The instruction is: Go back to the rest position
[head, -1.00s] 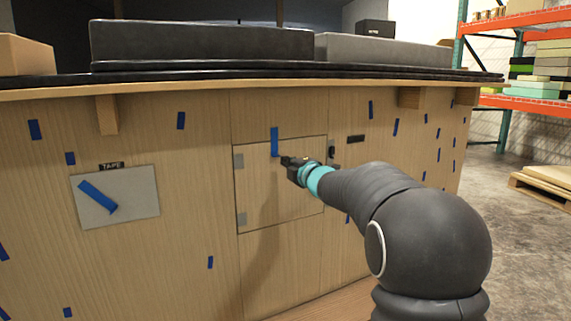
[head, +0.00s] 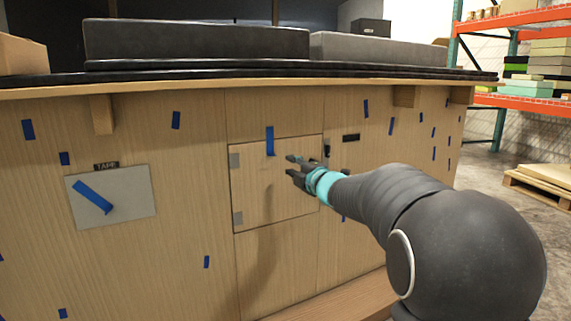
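My gripper (head: 291,166) is in front of the hinged wooden door (head: 268,205) of the console. Its fingers look spread apart, with nothing seen between them. A strip of blue tape (head: 270,141) runs down over the top edge of the door, just left of and above the gripper. The door looks closed, with two grey hinges on its left side. A small black latch (head: 327,150) shows at its right edge, above the gripper's wrist. Whether the fingers touch the door cannot be told.
The wooden console front (head: 180,240) carries several blue tape pieces and a grey plate (head: 135,186) under a "TAPE" label. A dark countertop (head: 200,77) overhangs it. Orange shelving (head: 515,103) and a wooden pallet (head: 540,187) stand at the right, with bare floor before them.

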